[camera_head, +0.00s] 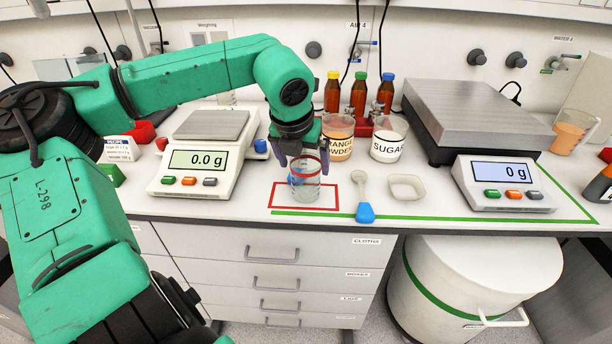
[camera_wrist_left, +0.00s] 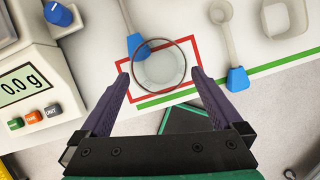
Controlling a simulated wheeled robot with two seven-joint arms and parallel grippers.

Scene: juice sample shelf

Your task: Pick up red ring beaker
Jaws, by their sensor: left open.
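The red ring beaker (camera_head: 305,190) is clear glass with a red band near its rim. It stands upright inside a red outlined rectangle (camera_head: 337,196) on the white counter. My left gripper (camera_head: 304,160) is open and points down at it. In the left wrist view, the beaker (camera_wrist_left: 158,65) shows from above as a round rim. The purple fingertips (camera_wrist_left: 159,76) flank its near part, one on each side, with small gaps visible. Whether either finger touches the glass I cannot tell. My right gripper is not in view.
A scale (camera_head: 205,165) reading 0.0 g stands left of the beaker. A blue-handled spoon (camera_head: 364,208) and a white dish (camera_head: 406,187) lie to the right. Orange powder (camera_head: 338,139) and sugar (camera_head: 388,142) beakers stand behind. A larger balance (camera_head: 480,120) is farther right.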

